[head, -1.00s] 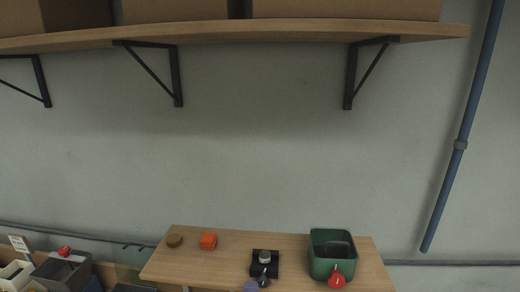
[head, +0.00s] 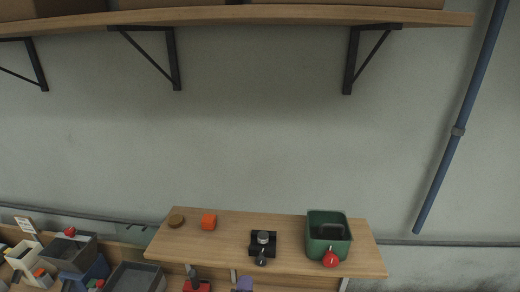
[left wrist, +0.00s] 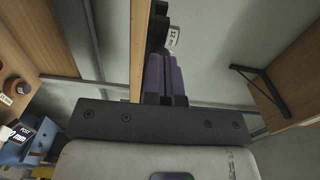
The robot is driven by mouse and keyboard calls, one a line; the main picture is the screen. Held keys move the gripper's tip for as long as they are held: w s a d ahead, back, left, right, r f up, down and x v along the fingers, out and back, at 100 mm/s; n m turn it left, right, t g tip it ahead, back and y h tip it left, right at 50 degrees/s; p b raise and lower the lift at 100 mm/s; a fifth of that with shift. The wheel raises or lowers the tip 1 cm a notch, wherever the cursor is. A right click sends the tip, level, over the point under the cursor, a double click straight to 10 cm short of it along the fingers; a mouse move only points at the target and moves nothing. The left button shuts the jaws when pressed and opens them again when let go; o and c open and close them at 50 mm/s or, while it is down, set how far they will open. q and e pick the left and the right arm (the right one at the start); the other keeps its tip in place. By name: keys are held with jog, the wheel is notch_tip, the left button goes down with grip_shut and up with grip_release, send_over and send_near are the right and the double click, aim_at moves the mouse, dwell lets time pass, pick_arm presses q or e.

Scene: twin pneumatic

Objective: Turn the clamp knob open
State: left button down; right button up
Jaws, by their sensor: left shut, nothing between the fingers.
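The clamp appears to be the black fixture (head: 254,239) on the wooden bench in the head view, with a grey cylinder (head: 263,238) on it. A dark rounded knob (head: 261,257) sits at its front side. My left gripper (head: 243,284) shows only as purple fingertips at the bottom edge, below and slightly left of the knob, apart from it in the picture. In the left wrist view its purple fingers (left wrist: 165,75) are shut and empty. A black object (left wrist: 158,28) with a white label lies beyond them; I cannot tell if it is the clamp. My right gripper is out of view.
Grey bins (head: 68,253) stand at lower left. A shelf (head: 230,15) hangs above.

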pick_arm(q)
jog(key=shift+s, duration=0.45)
jog(key=shift+r, duration=0.1)
